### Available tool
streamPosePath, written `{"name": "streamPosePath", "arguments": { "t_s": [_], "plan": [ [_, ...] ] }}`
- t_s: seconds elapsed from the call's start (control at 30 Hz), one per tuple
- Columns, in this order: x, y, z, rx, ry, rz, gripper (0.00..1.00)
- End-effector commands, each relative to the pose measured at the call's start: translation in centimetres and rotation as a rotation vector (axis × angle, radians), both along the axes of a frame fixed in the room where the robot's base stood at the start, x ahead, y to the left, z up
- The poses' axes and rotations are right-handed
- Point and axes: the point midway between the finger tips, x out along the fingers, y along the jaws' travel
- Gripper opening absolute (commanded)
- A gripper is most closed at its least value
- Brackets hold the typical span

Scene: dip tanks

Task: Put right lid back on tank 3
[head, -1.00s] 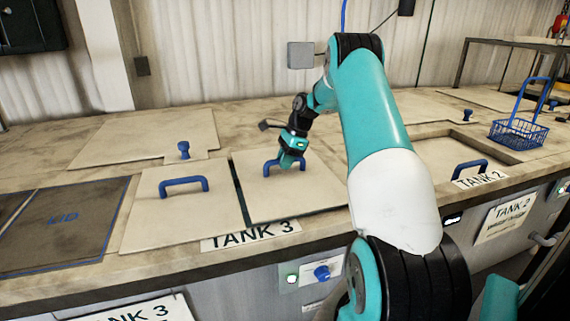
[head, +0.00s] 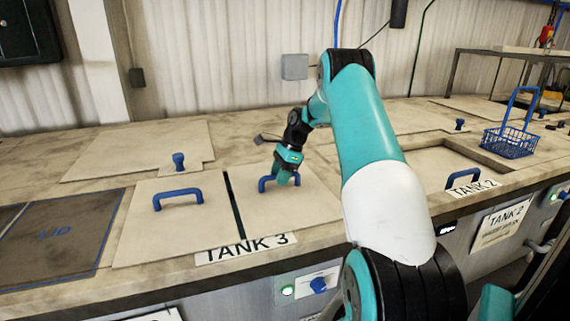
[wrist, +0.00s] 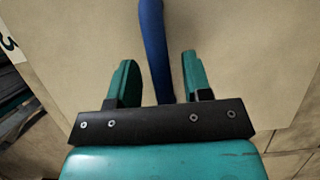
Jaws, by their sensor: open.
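The right lid (head: 284,207) is a beige square panel lying over the right side of tank 3, with a blue bar handle (head: 266,183). The left lid (head: 150,226) lies beside it with its own blue handle (head: 178,196), and a narrow dark gap (head: 235,205) runs between the two lids. My gripper (head: 288,179) is at the right lid's handle. In the wrist view the open fingers (wrist: 155,82) stand on either side of the blue handle (wrist: 152,45), with space visible on both sides. The handle's lower end is hidden behind the gripper body.
The "TANK 3" label (head: 245,248) is at the front edge. A dark pad marked "LID" (head: 60,238) lies at left. Tank 2's opening (head: 440,160) and a blue wire basket (head: 511,140) are at right. A blue knob (head: 179,161) stands behind the left lid.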

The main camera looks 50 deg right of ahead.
Motion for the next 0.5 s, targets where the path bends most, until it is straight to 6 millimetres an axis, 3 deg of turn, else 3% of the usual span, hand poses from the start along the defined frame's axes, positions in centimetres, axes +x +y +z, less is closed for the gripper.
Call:
{"name": "streamPosePath", "arguments": {
  "t_s": [0.5],
  "plan": [
    [-2.0, -3.4, 9.6, -0.003, -0.002, -0.002, 0.45]
  ]
}}
